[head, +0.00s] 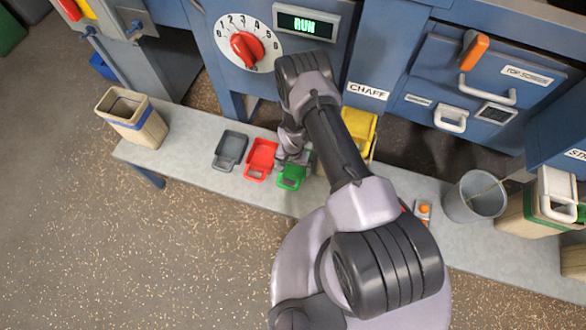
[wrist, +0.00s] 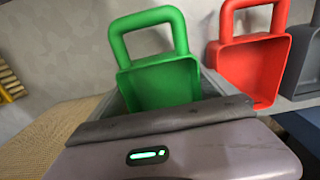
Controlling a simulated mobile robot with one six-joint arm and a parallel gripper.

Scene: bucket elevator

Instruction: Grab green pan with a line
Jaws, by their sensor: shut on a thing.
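The green pan (head: 292,178) is on the grey bench, at the right end of a row of small pans. It also shows large in the wrist view (wrist: 160,82), with its loop handle pointing up in the picture. My gripper (head: 299,160) is shut on the green pan, at the pan's side away from the handle. The fingertips are mostly hidden by the wrist and the pan. I cannot make out a line on the pan.
A red pan (head: 261,157) stands close left of the green one, with a grey pan (head: 230,148) beyond it. A yellow bin (head: 359,127) is behind my arm. A grey bucket (head: 474,197) stands to the right, and a beige bin (head: 134,118) at the left end.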

